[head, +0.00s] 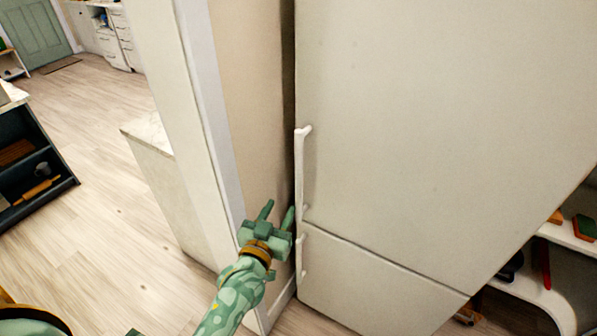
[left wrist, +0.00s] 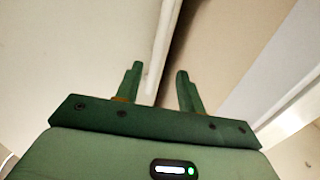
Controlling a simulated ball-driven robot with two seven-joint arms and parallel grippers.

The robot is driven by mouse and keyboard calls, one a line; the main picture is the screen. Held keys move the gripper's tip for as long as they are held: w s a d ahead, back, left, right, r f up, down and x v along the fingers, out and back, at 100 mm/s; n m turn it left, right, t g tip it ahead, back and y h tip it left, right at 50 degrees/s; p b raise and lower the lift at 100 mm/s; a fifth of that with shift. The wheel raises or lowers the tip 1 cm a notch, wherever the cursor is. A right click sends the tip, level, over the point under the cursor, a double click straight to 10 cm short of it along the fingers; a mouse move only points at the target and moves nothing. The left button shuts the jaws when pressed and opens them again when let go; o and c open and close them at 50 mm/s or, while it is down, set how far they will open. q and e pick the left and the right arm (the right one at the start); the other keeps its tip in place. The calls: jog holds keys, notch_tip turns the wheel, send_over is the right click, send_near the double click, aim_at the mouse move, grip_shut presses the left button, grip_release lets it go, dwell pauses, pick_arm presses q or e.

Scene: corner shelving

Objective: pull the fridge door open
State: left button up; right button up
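The white fridge has a large upper door (head: 440,130) and a lower door (head: 360,285), both closed. The upper door's white vertical handle (head: 299,170) is at its left edge. My left gripper (head: 277,212) is open and empty, beside the handle's lower end, with its fingers pointing up in the head view. In the left wrist view the open fingers (left wrist: 158,78) spread apart, with a pale upright strip and a dark gap showing beyond and between them. My right gripper is not in view.
A tall beige panel (head: 250,100) stands close left of the fridge, with a narrow dark gap between. A shorter white cabinet (head: 165,190) is behind it. A dark shelf unit (head: 35,160) stands at far left. Curved white shelves (head: 530,285) are at right. Wooden floor is clear at left.

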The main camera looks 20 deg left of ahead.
aim_at(297, 176)
pick_arm(q)
jog(key=w, duration=0.4)
jog(key=w+b, duration=0.1)
jog(key=w, duration=0.4)
jog(key=w+a+b, duration=0.1)
jog(key=w, duration=0.4)
jog(key=shift+w+f, duration=0.1)
jog(key=shift+w, duration=0.1)
grip_shut()
